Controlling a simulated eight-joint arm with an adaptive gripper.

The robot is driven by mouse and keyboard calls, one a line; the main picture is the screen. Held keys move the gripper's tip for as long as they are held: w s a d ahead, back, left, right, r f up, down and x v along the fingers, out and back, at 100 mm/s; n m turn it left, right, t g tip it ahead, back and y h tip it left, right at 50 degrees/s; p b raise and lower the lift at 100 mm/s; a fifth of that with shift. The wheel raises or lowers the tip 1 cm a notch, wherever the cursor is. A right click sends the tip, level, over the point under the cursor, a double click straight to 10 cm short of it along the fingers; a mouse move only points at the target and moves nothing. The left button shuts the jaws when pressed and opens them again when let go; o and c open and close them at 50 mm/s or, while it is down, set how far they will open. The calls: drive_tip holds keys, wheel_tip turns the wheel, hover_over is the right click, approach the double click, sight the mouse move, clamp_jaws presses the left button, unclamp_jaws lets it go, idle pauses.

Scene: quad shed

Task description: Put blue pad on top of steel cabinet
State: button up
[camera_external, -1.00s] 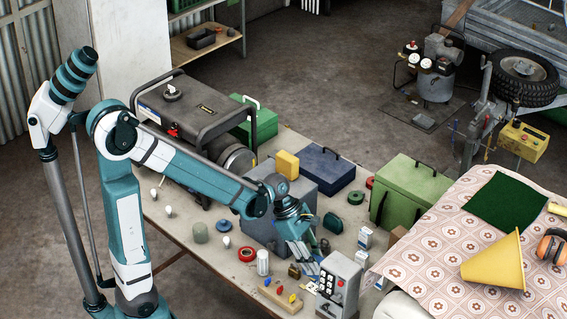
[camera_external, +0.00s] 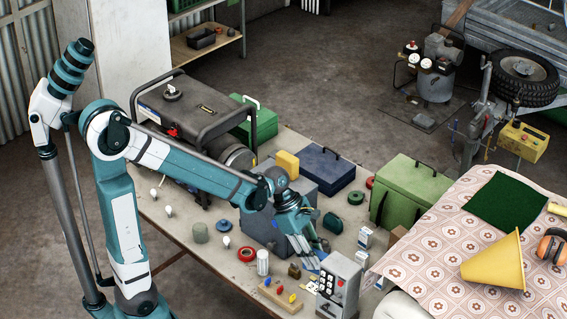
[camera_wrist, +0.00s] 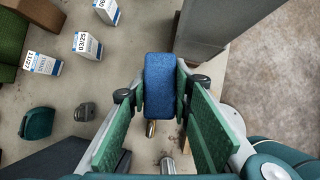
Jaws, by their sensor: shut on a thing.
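The blue pad (camera_wrist: 160,86) is a small rounded block. It is held upright between my gripper's (camera_wrist: 160,95) two green-padded fingers in the wrist view. In the external view my gripper (camera_external: 315,256) points down just behind the grey box with buttons, and the pad is too small to make out there. The steel cabinet (camera_external: 257,222) is taken to be the plain grey box behind my wrist, on the table. A yellow block (camera_external: 287,165) rests on or just behind its top; part of the cabinet is hidden by my arm.
A grey button box (camera_external: 338,283) stands close beside my gripper. Small white cartons (camera_external: 365,238), a green case (camera_external: 408,190), a blue case (camera_external: 326,168) and a teal item (camera_external: 333,222) stand nearby. A wooden block with coloured knobs (camera_external: 281,296) lies at the front.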

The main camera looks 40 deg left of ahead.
wheel_tip(320, 180, up, 30)
drive_tip(key=w+a+m+g+p, duration=0.1)
drive_tip(key=w+a+p, duration=0.3)
drive_tip(key=a+p, duration=0.75)
drive_tip(key=w+a+m+p, duration=0.1)
drive_tip(key=w+a+p, duration=0.4)
drive_tip(key=a, duration=1.1)
drive_tip(key=shift+s+f+p, duration=0.1)
drive_tip(key=shift+s+f, duration=0.15)
drive_tip(key=shift+f, duration=0.55)
drive_tip(key=shift+s+f+p, duration=0.15)
drive_tip(key=shift+s+f, duration=0.1)
drive_tip(key=shift+f, duration=0.6)
drive_tip(key=shift+s+f+p, duration=0.1)
drive_tip(key=shift+s+f, duration=0.15)
drive_tip(key=shift+f, duration=0.55)
drive_tip(key=shift+f, duration=2.9)
